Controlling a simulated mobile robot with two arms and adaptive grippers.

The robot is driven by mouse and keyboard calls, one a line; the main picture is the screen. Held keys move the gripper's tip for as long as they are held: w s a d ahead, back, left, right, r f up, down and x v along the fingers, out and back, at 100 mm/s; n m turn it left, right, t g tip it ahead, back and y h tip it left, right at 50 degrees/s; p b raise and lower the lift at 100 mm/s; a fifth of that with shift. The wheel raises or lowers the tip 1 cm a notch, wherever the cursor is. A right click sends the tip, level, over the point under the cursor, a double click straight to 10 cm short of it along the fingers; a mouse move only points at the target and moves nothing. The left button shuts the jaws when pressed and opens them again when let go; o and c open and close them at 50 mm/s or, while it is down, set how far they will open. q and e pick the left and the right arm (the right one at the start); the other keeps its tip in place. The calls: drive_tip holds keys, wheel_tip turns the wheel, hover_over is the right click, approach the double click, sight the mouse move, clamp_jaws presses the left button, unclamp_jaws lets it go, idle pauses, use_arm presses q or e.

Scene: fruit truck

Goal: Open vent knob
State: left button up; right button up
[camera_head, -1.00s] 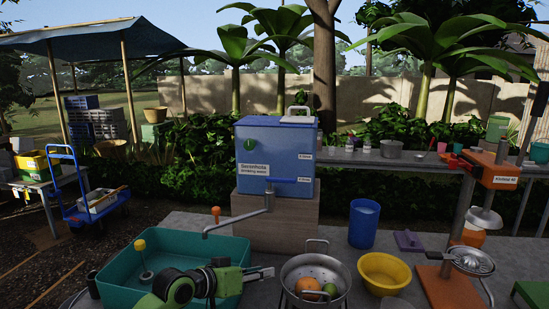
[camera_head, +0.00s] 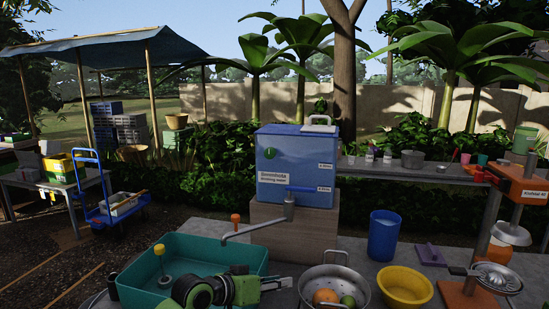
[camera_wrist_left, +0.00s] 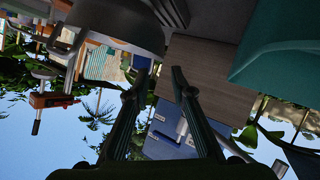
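My left gripper (camera_head: 284,284) is low in front of the block, between the teal basin and the colander, well apart from the knob. In the left wrist view, its two fingers (camera_wrist_left: 162,70) are apart with nothing between them. The upside-down tank (camera_wrist_left: 168,143) shows there; the knob is hidden. My right gripper is not in view.
A long grey spout (camera_head: 254,228) with an orange knob (camera_head: 235,218) reaches over the teal basin (camera_head: 190,245). A colander of fruit (camera_head: 355,275), a yellow bowl (camera_head: 405,286) and a blue bucket (camera_head: 383,236) stand to the right.

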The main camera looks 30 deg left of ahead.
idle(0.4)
use_arm(q)
drive_tip(key=o, duration=0.5)
drive_tip(key=shift+w+a+r, duration=0.1)
drive_tip(key=shift+w+r, duration=0.05)
drive_tip(key=shift+r, duration=0.15)
drive_tip(key=shift+o, duration=0.2)
drive_tip(key=t+y+p, duration=0.5)
drive_tip(key=y+p, duration=0.3)
drive_tip(key=y, duration=0.1)
approach(269, 154)
drive_tip(key=p+x, duration=0.3)
drive_tip(key=x, duration=0.8)
drive_tip(key=shift+p, duration=0.4)
drive_tip(key=c, duration=1.1)
